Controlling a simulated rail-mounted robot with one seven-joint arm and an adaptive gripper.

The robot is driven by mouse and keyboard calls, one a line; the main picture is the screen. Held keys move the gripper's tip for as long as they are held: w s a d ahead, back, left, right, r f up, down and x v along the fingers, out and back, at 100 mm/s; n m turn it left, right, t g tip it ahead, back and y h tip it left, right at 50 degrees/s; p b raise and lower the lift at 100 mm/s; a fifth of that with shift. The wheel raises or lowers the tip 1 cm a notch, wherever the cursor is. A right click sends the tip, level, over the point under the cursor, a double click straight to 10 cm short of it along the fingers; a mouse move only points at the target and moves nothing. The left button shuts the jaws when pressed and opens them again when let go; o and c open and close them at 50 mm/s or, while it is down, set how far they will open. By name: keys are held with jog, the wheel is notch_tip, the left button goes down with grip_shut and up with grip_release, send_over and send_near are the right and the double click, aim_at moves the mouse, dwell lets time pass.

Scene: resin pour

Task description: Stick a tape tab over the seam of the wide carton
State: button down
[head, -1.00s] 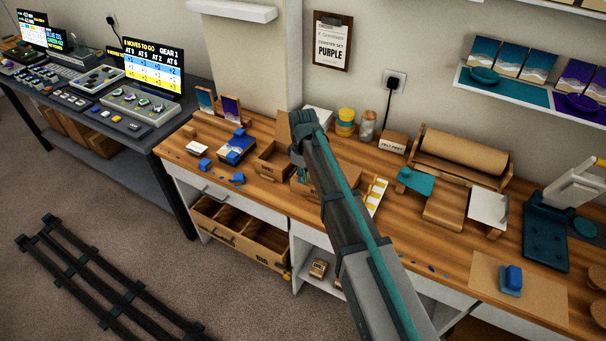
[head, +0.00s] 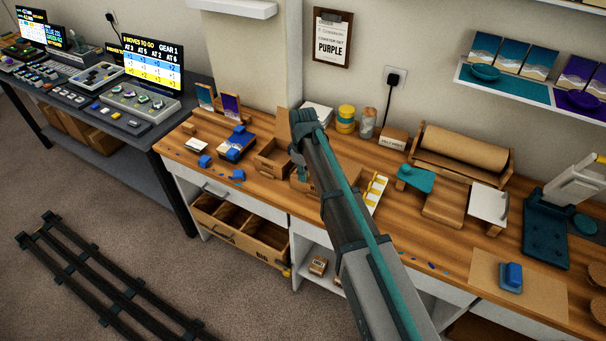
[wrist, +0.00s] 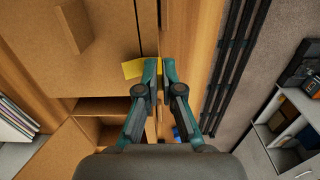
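My gripper (wrist: 159,66) is nearly closed, with a yellow tape tab (wrist: 132,68) between its fingertips; the tab sticks out to the left of them. Below the fingers, in the wrist view, is a large brown carton (wrist: 100,55) with a line along its top. I cannot tell whether the tab touches the carton. In the head view, my gripper (head: 303,122) is over the middle of the bench, and my arm hides part of the carton (head: 348,172) behind it. A white card with yellow tabs (head: 376,192) lies just right of my arm.
An open carton (head: 270,158) stands left of my gripper. A paper roll stand (head: 462,152), a teal piece (head: 414,176) and a brown mat with a blue block (head: 513,275) are on the right. Blue pieces (head: 237,174) lie at the left. Several jars stand along the wall.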

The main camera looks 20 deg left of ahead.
jog(key=shift+f, duration=0.35)
dwell(0.8)
dwell(0.4)
jog(key=c, duration=1.2)
grip_release()
jog(key=shift+c, duration=0.2)
jog(key=shift+r+p, duration=2.05)
jog(key=shift+r, duration=2)
